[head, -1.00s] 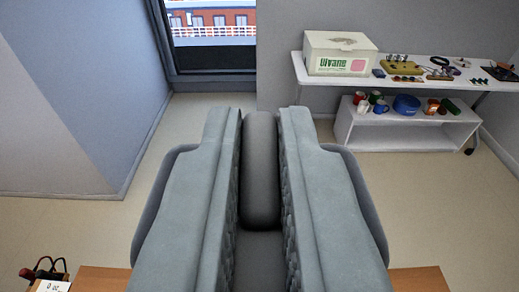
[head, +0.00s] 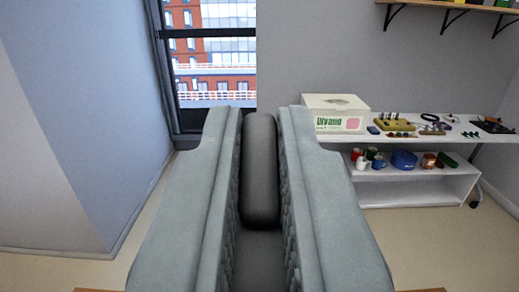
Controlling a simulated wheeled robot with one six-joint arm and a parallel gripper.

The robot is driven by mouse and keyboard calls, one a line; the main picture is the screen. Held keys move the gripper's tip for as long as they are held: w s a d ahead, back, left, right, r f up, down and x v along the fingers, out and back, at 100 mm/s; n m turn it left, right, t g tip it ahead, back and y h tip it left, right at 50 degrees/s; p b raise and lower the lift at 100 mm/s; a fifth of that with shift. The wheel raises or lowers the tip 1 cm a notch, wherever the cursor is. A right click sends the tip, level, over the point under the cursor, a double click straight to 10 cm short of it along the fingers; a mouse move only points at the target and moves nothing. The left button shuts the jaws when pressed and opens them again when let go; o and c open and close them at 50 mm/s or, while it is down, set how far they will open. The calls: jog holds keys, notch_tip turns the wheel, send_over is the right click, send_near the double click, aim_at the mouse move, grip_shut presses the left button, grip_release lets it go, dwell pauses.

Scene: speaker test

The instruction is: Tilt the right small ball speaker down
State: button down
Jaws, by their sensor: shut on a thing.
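My gripper (head: 260,120) fills the middle of the head view, with a grey finger on each side. It is shut on a dark grey, smooth piece with a rounded top (head: 260,165), which stands upright between the fingers. I take this piece to be part of the small ball speaker, but its full shape is hidden by the fingers. No other speaker can be made out.
Slivers of a brown wooden surface (head: 430,290) show at the bottom edge. A white table (head: 480,133) with a box (head: 335,113) and small items stands far right, above a low white shelf (head: 420,190). A window (head: 213,60) is behind.

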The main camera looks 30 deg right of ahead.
jog(key=shift+w+f, duration=0.15)
jog(key=shift+f, duration=0.2)
jog(key=c, duration=1.5)
grip_release()
jog(key=shift+d, duration=0.15)
jog(key=shift+r, duration=0.2)
jog(key=v, duration=1.7)
jog(key=s+a+f+n+y, duration=0.2)
jog(key=s+f, duration=0.4)
jog(key=f, duration=0.3)
jog(key=s+a+f+n+y, duration=0.2)
jog(key=s+a+f+y, duration=0.2)
jog(key=f, duration=0.6)
jog(key=s+a+f+n+t+y, duration=0.1)
jog(key=s+a+f+n+y, duration=0.1)
jog(key=s+f+y, duration=0.3)
jog(key=shift+s+a+f+n, duration=0.2)
jog(key=shift+s+f, duration=0.3)
jog(key=shift+f, duration=0.35)
jog(key=shift+s+a+f+n, duration=0.1)
jog(key=shift+s+a+f, duration=0.1)
jog(key=shift+s+f, duration=0.45)
jog(key=shift+s+a+f+n, duration=0.1)
jog(key=shift+s+a+f, duration=0.15)
jog(key=shift+f, duration=0.8)
